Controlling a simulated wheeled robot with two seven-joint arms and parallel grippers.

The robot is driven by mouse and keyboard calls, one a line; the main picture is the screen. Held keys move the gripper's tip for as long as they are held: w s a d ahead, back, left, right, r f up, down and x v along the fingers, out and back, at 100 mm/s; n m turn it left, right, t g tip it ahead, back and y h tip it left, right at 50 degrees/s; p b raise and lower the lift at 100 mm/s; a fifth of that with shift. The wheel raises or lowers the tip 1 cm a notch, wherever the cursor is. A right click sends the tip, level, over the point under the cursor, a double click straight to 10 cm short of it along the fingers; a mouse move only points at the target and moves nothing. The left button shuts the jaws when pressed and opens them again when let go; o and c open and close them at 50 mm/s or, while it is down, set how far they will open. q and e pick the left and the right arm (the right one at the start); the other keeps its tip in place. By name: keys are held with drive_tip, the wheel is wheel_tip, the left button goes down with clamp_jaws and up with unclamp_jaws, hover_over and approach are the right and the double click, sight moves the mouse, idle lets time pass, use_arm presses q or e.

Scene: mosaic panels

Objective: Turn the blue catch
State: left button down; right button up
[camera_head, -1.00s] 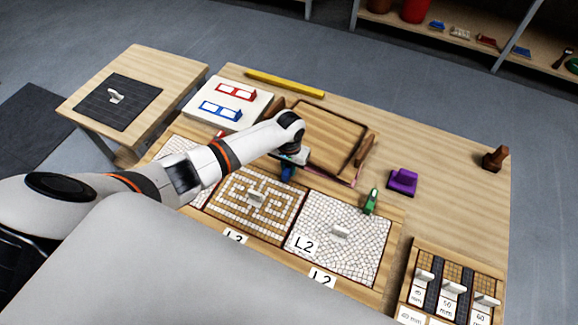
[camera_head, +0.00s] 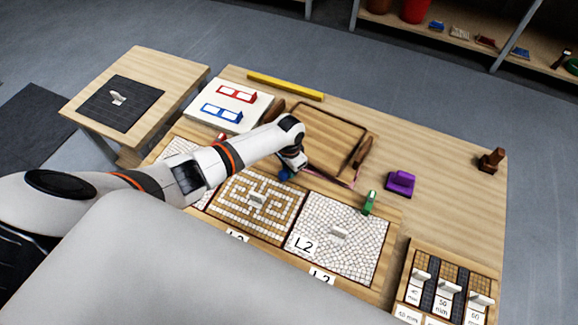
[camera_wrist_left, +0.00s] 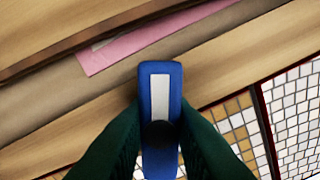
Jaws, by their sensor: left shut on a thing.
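The blue catch (camera_wrist_left: 160,110) is a narrow bar with a white stripe and a dark round spot. In the left wrist view it stands upright in the picture between the two dark green fingers of my left gripper (camera_wrist_left: 160,140), which is shut on it. In the head view the left gripper (camera_head: 290,168) is low over the board's far edge, and only a little of the blue catch (camera_head: 284,175) shows beneath it. The green catch (camera_head: 370,202) sits farther right on the same edge. My right gripper is not in view.
Mosaic panels (camera_head: 345,215) with upright grips lie in front of the catches. A wooden tray (camera_head: 325,140) stands just behind the gripper. A purple block (camera_head: 400,182) and a brown stamp-like piece (camera_head: 492,160) stand to the right, with bare tabletop around them.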

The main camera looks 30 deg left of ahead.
use_arm(q)
drive_tip(key=m, duration=0.6)
drive_tip(key=shift+m+p, duration=0.3)
drive_tip(key=shift+p, duration=0.1)
drive_tip(key=m, duration=0.6)
idle(0.3)
drive_tip(key=c, duration=1.3)
unclamp_jaws()
drive_tip(key=shift+r, duration=0.1)
wheel_tip(320, 180, up, 12)
drive_tip(key=shift+f+p, duration=0.1)
drive_tip(key=shift+p, duration=0.7)
